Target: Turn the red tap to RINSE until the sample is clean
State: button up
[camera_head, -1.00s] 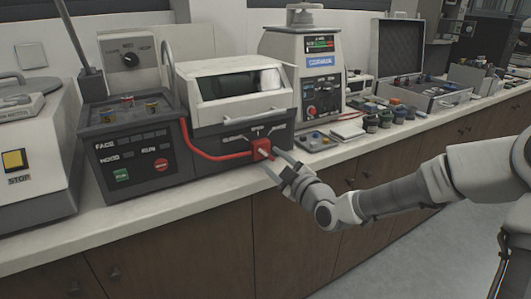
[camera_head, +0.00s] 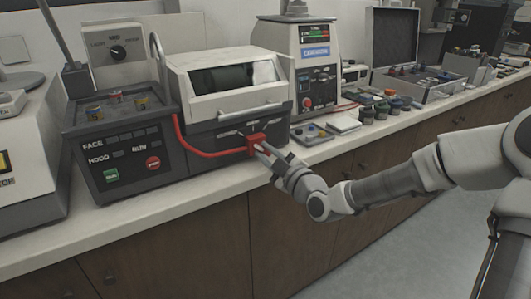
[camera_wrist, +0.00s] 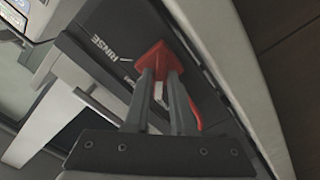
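The red tap (camera_head: 255,142) sits on the dark front panel of the white-hooded machine, at the end of a red hose. In the wrist view the red tap (camera_wrist: 153,55) shows beyond my fingertips, beside the printed word RINSE (camera_wrist: 103,46). My gripper (camera_head: 265,149) reaches it from the front right. In the wrist view my gripper's two fingers (camera_wrist: 161,75) are close together with the tap's handle between them; they look shut on it. The exact handle angle is partly hidden by the fingers. The sample cannot be made out.
The white-hooded machine (camera_head: 225,78) stands on the pale counter (camera_head: 215,190). Left of it is a control box (camera_head: 125,160) with green and red buttons. To the right are a press-like device (camera_head: 308,70), a small tray (camera_head: 310,135), jars and an open case. The floor in front is free.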

grip_shut()
jog(key=shift+m, duration=0.4)
jog(key=m+p, duration=0.1)
jog(key=m, duration=0.2)
jog(key=shift+r+p, duration=0.15)
jog(key=shift+p, duration=0.15)
jog(key=m+p, duration=0.1)
jog(key=m, duration=0.3)
jog(key=shift+p, duration=0.4)
jog(key=m+p, duration=0.2)
jog(key=m, duration=0.3)
jog(key=shift+w+d+m, duration=0.1)
jog(key=shift+d+m, duration=0.05)
jog(key=shift+m, duration=0.25)
jog(key=shift+m+p, duration=1)
jog(key=shift+m, duration=1)
